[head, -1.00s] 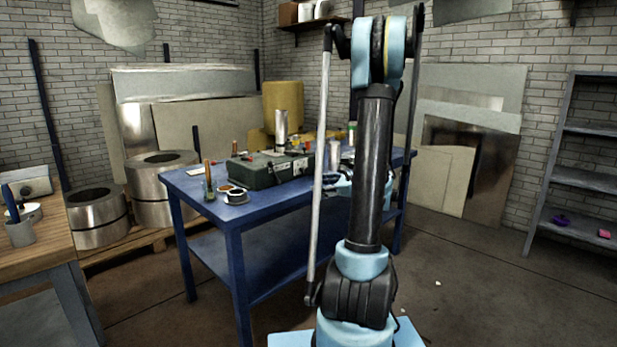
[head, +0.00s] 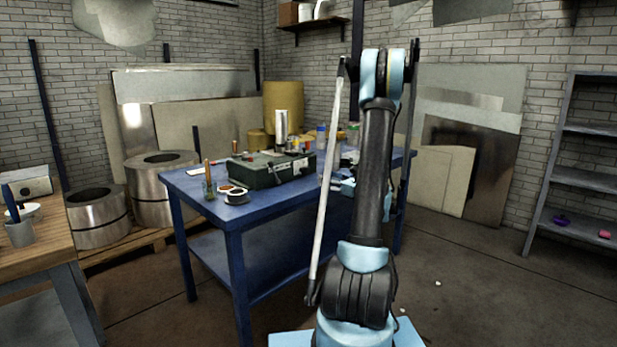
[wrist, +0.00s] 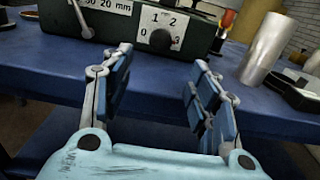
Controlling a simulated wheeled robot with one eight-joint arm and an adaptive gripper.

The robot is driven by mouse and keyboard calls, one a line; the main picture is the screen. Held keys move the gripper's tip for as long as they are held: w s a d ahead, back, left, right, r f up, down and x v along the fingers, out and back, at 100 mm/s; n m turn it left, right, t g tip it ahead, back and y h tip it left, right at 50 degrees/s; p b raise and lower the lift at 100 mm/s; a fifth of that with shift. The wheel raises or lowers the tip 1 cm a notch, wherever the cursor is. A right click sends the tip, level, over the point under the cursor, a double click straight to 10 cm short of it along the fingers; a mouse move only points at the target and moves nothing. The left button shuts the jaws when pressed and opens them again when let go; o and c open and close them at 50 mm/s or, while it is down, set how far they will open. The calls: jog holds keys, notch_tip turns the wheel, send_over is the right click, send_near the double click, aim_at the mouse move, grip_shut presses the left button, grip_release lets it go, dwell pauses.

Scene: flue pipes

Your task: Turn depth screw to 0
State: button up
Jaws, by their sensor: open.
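The dark green machine box (head: 268,170) stands on the blue table; its front shows close up in the wrist view (wrist: 60,22). On that front is a white dial plate (wrist: 172,21) numbered 0 to 3 around a dark round knob (wrist: 160,39), likely the depth screw. I cannot tell which number the knob points to. My gripper (wrist: 160,66) is open and empty, its fingers spread short of the box front, with the knob between them in the picture but apart from them. In the head view my arm largely hides the gripper.
The blue table (head: 280,216) has free room in front of the box. A metal cylinder (wrist: 267,48) and a dark tray (wrist: 298,95) stand right of the box in the wrist view. A metal lever (wrist: 81,18) sits left of the dial, beside a "20 mm" label.

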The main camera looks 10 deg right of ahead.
aim_at(307, 172)
jog(key=x, duration=1.2)
jog(key=shift+w, duration=0.1)
jog(key=shift+c, duration=0.3)
jog(key=c, duration=1)
